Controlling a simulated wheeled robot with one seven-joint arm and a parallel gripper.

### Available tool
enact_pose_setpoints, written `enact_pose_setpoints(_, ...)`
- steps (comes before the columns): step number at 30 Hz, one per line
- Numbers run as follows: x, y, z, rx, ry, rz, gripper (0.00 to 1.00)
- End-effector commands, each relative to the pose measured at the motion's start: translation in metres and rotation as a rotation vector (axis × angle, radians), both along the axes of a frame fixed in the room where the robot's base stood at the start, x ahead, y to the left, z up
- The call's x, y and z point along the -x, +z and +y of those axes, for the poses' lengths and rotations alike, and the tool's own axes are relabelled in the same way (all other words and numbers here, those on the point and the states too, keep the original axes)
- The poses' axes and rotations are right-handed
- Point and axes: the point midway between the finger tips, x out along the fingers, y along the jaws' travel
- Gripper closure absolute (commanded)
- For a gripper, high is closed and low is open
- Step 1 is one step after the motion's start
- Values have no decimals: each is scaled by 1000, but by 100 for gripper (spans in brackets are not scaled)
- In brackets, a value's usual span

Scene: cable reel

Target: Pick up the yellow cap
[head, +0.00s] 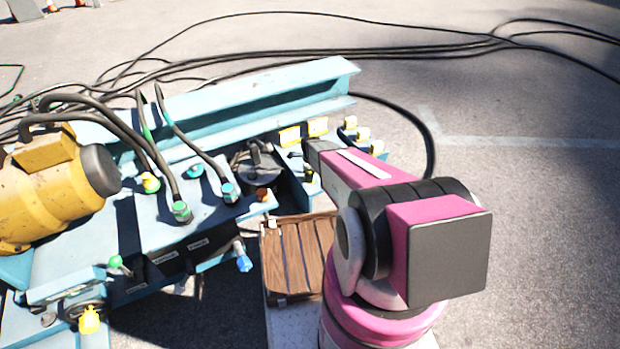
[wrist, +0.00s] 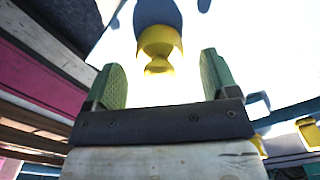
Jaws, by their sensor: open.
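In the wrist view a yellow cap (wrist: 158,45), with a wide collar and a narrower knob, sits between the two green-padded fingers of my gripper (wrist: 160,64). The gripper is open, with clear gaps on both sides of the cap. The cap joins a dark blue-grey part above it in the picture. The depth between cap and fingers is hard to judge. In the head view my gripper is not clearly seen. Several yellow caps show there, one on the blue frame (head: 150,183) and another low at the left (head: 89,320); I cannot tell which one the wrist view shows.
A light-blue steel frame (head: 240,105) carries hoses with green and blue fittings. A yellow motor-like drum (head: 55,195) lies at the left. A wooden slatted crate (head: 297,255) stands beside my arm. Black cables (head: 390,50) run across the ground behind; open pavement lies at the right.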

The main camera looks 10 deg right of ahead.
Motion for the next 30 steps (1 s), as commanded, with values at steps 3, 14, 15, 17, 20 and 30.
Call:
enact_pose_setpoints(3, -1, -10, 0, -1, 1, -1, 20)
enact_pose_setpoints(14, 0, -10, 0, -1, 1, -1, 72)
enact_pose_setpoints(15, 0, -10, 0, -1, 1, -1, 77)
enact_pose_setpoints(17, 0, -10, 0, -1, 1, -1, 77)
enact_pose_setpoints(20, 0, -9, 0, -1, 1, -1, 77)
enact_pose_setpoints(30, 1, 5, 0, -1, 0, -1, 77)
